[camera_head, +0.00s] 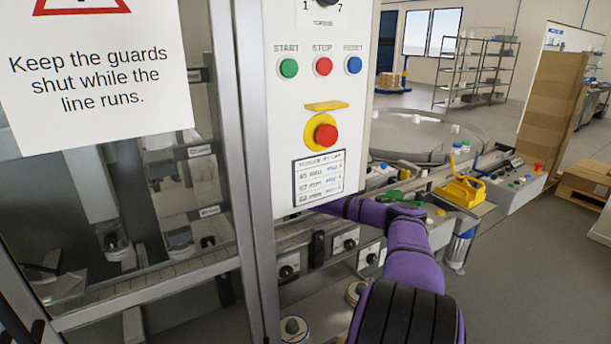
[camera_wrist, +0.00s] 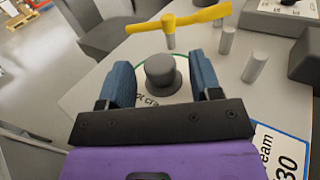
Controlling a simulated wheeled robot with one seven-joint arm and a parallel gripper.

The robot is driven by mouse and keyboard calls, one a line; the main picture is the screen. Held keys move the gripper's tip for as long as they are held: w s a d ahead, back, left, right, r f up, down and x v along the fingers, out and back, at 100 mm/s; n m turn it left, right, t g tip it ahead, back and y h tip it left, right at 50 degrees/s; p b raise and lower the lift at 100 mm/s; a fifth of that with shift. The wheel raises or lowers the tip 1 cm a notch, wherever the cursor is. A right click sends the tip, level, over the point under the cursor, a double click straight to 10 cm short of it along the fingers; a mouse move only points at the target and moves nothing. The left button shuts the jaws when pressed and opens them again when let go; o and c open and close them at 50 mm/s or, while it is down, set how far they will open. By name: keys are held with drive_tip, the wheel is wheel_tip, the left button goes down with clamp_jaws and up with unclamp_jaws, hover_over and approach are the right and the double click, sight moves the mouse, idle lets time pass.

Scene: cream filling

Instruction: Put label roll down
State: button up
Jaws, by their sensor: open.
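My gripper (camera_wrist: 163,66) is open in the wrist view, with its two blue fingers apart. A grey stepped round piece (camera_wrist: 160,72) stands between the fingers, with a visible gap on each side. A thin green ring line surrounds it on a pale grey surface. I cannot tell whether this piece is the label roll, and no other clear label roll shows. In the head view my purple arm reaches behind the control panel, and my gripper is hidden there.
A yellow T-shaped handle (camera_wrist: 178,22) and grey posts (camera_wrist: 255,66) stand just past the fingers. A blue-edged label (camera_wrist: 283,150) lies at lower right. In the head view, the control panel (camera_head: 318,110) and guard frame (camera_head: 240,170) stand close by my arm. Open floor lies at right.

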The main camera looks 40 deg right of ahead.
drive_tip(key=shift+a+r, duration=0.15)
drive_tip(key=shift+r, duration=0.1)
drive_tip(key=v, duration=0.7)
drive_tip(key=shift+s+a, duration=0.1)
